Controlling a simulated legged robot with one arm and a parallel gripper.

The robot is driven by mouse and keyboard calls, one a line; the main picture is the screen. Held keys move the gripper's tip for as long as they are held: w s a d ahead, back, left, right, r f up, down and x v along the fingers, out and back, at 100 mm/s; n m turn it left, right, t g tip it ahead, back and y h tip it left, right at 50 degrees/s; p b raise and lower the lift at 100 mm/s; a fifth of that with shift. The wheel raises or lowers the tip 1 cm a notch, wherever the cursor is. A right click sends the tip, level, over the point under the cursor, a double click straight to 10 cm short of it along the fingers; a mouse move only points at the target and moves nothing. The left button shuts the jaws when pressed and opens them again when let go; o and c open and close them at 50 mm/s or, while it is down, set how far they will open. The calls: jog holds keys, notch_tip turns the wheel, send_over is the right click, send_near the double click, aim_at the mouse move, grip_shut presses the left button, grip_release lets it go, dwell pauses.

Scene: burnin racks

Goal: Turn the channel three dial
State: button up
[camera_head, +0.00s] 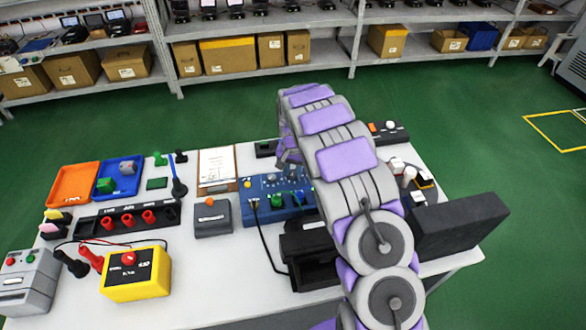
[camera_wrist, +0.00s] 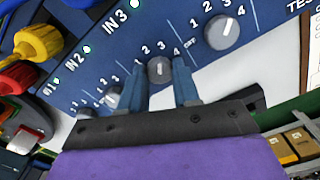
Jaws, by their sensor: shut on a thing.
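The blue panel (camera_head: 262,214) stands on the white table, partly hidden behind my arm. In the wrist view its face (camera_wrist: 185,15) shows labels IN 1, IN 2 and IN 3 with green lights and a row of grey dials. My gripper (camera_wrist: 161,77) has one finger on each side of the third small dial (camera_wrist: 160,66) from the left and is shut on it. I take this for the channel three dial. Its white pointer aims up in the picture, around the 2 and 3 marks. In the head view my gripper (camera_head: 285,158) is over the panel, its fingertips not clear.
Two smaller-looking dials (camera_wrist: 114,93) are left of the held one, and a larger dial (camera_wrist: 222,32) is right. Yellow and red plugs (camera_wrist: 38,42) crowd the panel's left. A black cable (camera_head: 263,240), a grey box (camera_head: 212,218) and a dark slab (camera_head: 460,227) are nearby.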

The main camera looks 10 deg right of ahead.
jog(key=shift+w+r+n+p, duration=0.1)
jog(key=shift+r+n+p, duration=0.2)
jog(key=shift+n+p, duration=0.8)
jog(key=n+p, duration=0.2)
jog(key=n, duration=0.1)
jog(key=shift+n+p, duration=0.3)
jog(key=shift+p, duration=0.1)
jog(key=n+p, duration=0.3)
jog(key=n, duration=0.2)
jog(key=shift+f, duration=0.1)
jog(key=n+p, duration=0.2)
jog(key=n, duration=0.4)
jog(key=shift+n+p, duration=0.35)
jog(key=shift+n, duration=0.05)
jog(key=n+p, duration=0.1)
jog(key=n, duration=0.4)
jog(key=shift+n, duration=0.3)
jog(key=o, duration=1.1)
jog(key=shift+f, duration=0.15)
jog(key=shift+c, duration=0.2)
